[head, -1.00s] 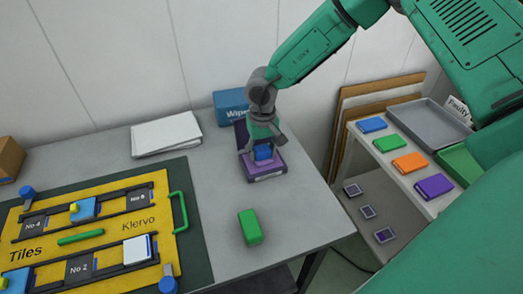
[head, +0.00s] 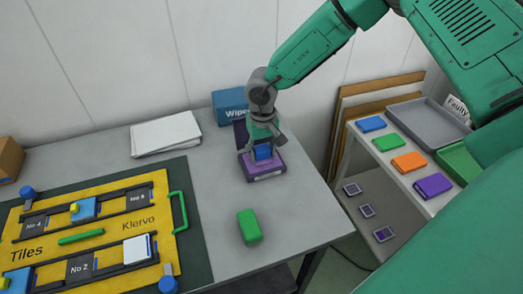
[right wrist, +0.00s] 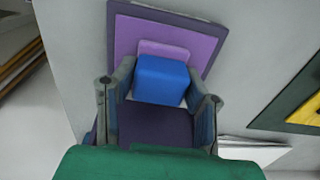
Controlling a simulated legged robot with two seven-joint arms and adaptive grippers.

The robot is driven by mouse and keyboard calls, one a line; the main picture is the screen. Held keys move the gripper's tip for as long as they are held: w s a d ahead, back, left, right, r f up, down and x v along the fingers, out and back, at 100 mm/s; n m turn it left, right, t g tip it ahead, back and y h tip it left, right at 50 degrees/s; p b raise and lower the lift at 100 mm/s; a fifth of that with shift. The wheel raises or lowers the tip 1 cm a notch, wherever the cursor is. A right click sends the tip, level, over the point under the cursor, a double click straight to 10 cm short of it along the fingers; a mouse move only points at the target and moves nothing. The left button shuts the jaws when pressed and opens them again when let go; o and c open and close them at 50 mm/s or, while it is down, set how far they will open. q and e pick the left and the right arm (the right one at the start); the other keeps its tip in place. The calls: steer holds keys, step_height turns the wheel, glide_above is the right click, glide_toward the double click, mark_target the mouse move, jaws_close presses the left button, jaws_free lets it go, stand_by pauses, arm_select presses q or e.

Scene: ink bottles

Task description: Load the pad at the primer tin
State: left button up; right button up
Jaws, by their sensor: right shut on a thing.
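The purple primer tin (head: 268,175) stands open near the table's back right, its dark lid (head: 240,133) raised at the back. My right gripper (head: 262,148) reaches down over the tin and is shut on a blue pad block (head: 263,153). In the right wrist view the fingers (right wrist: 160,88) grip the block (right wrist: 160,78) from both sides. The tin's lilac inside (right wrist: 190,45) lies behind it, and a paler lilac strip (right wrist: 163,50) shows along the block's far edge. The block's underside is hidden, so contact with the tin is unclear. My left gripper is not in view.
A green block (head: 249,227) lies in front of the tin. A yellow tile board (head: 110,222) fills the left. A blue wipes box (head: 230,105) and white papers (head: 166,133) are behind. A side shelf (head: 388,157) holds coloured blocks and a grey tray (head: 432,120).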

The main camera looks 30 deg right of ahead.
mark_target(262, 148)
steer(key=shift+f+p, duration=0.1)
steer(key=shift+p, duration=0.25)
stand_by(1.3)
step_height(262, 148, up, 7)
steer(key=p, duration=0.7)
stand_by(0.4)
stand_by(0.4)
